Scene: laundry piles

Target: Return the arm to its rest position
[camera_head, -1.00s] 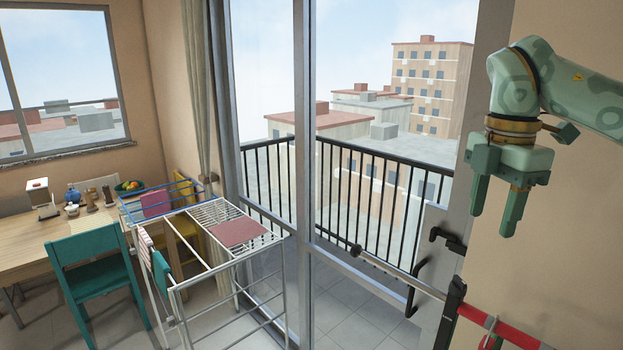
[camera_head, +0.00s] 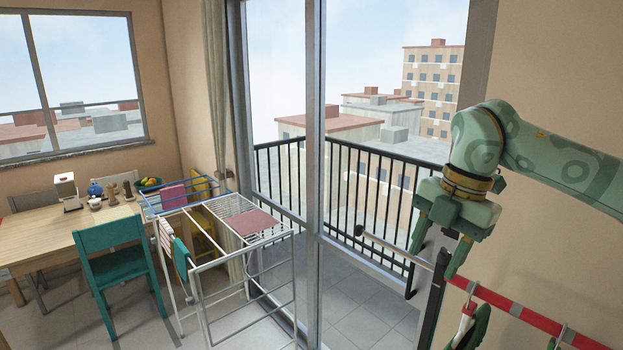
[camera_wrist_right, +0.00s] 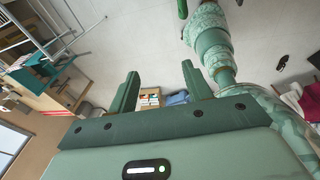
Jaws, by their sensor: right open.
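My right gripper (camera_head: 434,258) is open and empty in the head view. My right arm comes in from the right edge, bent at the wrist. My left gripper is not in view.
A drying rack (camera_head: 222,262) with cloths stands at centre left. A teal chair (camera_head: 118,262) and wooden table (camera_head: 50,230) are left of it. Beige wall (camera_head: 560,70) lies behind my right arm.

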